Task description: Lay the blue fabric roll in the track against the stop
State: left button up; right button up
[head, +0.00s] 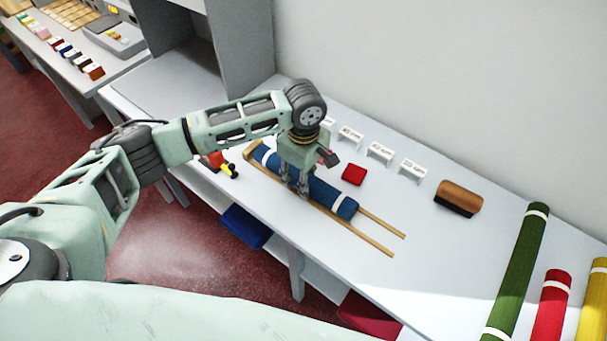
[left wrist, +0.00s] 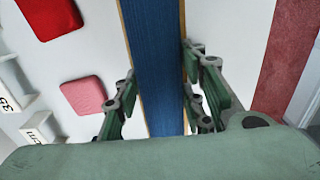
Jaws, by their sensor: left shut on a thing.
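The blue fabric roll (head: 323,193) with white bands near its ends lies lengthwise in the wooden track (head: 372,246), two light rails on the counter. The stop (head: 254,148) is a wooden crosspiece at the track's far left end. The roll's far end is close to it; I cannot tell whether they touch. My left gripper (head: 298,190) points down over the roll's middle and is shut on it. In the left wrist view the fingers (left wrist: 160,105) stand on both sides of the blue roll (left wrist: 157,60). My right gripper is not in view.
A red pad (head: 353,174), several white label stands (head: 380,152) and a brown brush-like block (head: 459,198) stand behind the track. A red and yellow tool (head: 222,165) lies near the front edge. Green (head: 520,265), red (head: 551,305) and yellow rolls (head: 593,300) lie at right.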

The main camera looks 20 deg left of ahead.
pick_arm(q)
jog(key=shift+s+f, duration=0.2)
jog(key=shift+f, duration=0.2)
jog(key=o, duration=1.2)
jog(key=shift+f, duration=0.15)
jog(key=shift+o, duration=0.9)
jog(key=shift+f, duration=0.1)
jog(key=shift+w+r+b, duration=0.15)
jog(key=shift+r+b, duration=0.15)
jog(key=shift+r, duration=0.25)
notch_tip(320, 180, up, 13)
jog(key=b, duration=0.1)
jog(key=shift+f, duration=0.2)
